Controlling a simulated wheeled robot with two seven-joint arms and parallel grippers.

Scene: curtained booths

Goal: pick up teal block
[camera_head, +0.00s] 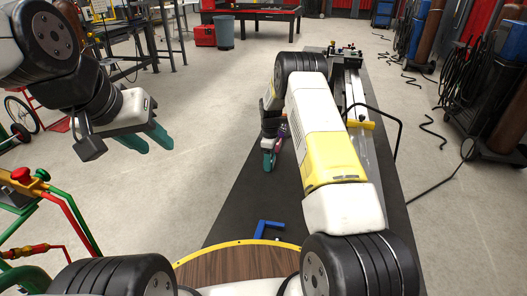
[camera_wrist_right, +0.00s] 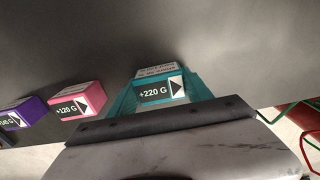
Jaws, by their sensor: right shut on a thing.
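The teal block (camera_wrist_right: 158,88), labelled "+220 G" with a dark arrow, is in the right wrist view between the teal fingers of my right gripper (camera_wrist_right: 165,92). The fingers are shut on it from both sides. In the head view my right gripper (camera_head: 269,158) points down over the dark mat, partly hidden by my own arm. There the block cannot be told from the teal fingers. My left gripper (camera_head: 147,140) hangs at the left over the bare floor, its two teal fingertips apart and empty.
A pink block (camera_wrist_right: 77,101) labelled "+120 G" and a purple block (camera_wrist_right: 24,114) stand left of the teal one in the right wrist view. A blue bracket (camera_head: 266,228) lies near the round wooden top (camera_head: 235,265). A long rail (camera_head: 356,110) runs along the dark surface (camera_head: 235,215).

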